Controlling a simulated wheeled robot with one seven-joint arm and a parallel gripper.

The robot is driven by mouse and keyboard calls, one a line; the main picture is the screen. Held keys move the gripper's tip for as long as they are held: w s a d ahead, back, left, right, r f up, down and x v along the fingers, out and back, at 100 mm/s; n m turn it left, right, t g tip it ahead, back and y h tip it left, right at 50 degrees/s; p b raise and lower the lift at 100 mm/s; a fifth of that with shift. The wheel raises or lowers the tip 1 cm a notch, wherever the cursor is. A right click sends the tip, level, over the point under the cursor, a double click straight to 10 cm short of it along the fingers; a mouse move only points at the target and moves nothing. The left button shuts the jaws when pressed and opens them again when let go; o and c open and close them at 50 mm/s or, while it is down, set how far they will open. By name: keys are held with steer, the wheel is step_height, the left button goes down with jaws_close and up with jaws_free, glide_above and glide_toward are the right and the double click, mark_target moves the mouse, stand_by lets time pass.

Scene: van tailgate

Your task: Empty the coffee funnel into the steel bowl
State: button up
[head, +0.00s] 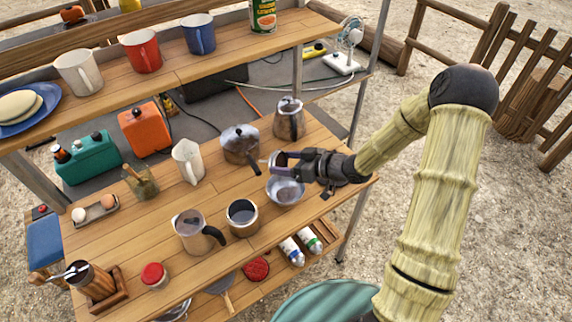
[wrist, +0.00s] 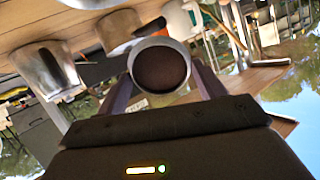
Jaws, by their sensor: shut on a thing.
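My gripper (head: 290,161) is shut on the coffee funnel (head: 276,162), a small metal piece held just above the steel bowl (head: 286,191). The bowl is a shallow shiny dish on the wooden counter, partly hidden under the gripper. In the wrist view the funnel (wrist: 160,47) sits between my two fingers (wrist: 162,92), its round metal rim toward the camera and a dark brown surface inside. The wrist picture is turned over, with the counter at the top, so my gripper is rolled. I cannot tell whether coffee lies in the bowl.
An open metal pot base (head: 242,217) and a pot with black handle (head: 195,232) stand in front of the bowl. A lidded pot (head: 239,144) and a moka pot (head: 289,119) stand behind. A shelf (head: 180,66) with mugs overhangs the back.

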steer(key=shift+d+f+b, duration=0.1)
steer(key=shift+f+b, duration=0.15)
steer(key=shift+b, duration=0.2)
steer(key=shift+s+d+f+t+y+b, duration=0.15)
steer(key=shift+f+t+y+b, duration=0.1)
steer(key=shift+y+b, duration=0.35)
steer(key=shift+d+f+t+y+b, duration=0.1)
steer(key=shift+t+y+b, duration=0.25)
steer(key=shift+b, duration=0.45)
steer(key=shift+s+d+f+t+y+b, duration=0.15)
steer(key=shift+y+b, duration=0.3)
steer(key=shift+b, duration=0.25)
steer(key=shift+d+f+t+y+b, duration=0.15)
steer(key=shift+y+b, duration=0.25)
steer(key=shift+b, duration=0.3)
steer(key=shift+f+y+b, duration=0.15)
steer(key=shift+y+b, duration=0.25)
steer(key=shift+b, duration=0.3)
steer(key=shift+s+d+f+t+y+b, duration=0.15)
steer(key=shift+t+y+b, duration=0.4)
steer(key=shift+b, duration=0.7)
steer(key=shift+d+f+t+y+b, duration=0.25)
steer(key=shift+y+b, duration=0.55)
steer(key=shift+b, duration=0.45)
steer(key=shift+s+d+f+t+y+b, duration=0.1)
steer(key=shift+t+y+b, duration=0.45)
steer(key=shift+b, duration=0.7)
steer(key=shift+r+y+b, duration=0.1)
steer(key=shift+y+b, duration=0.3)
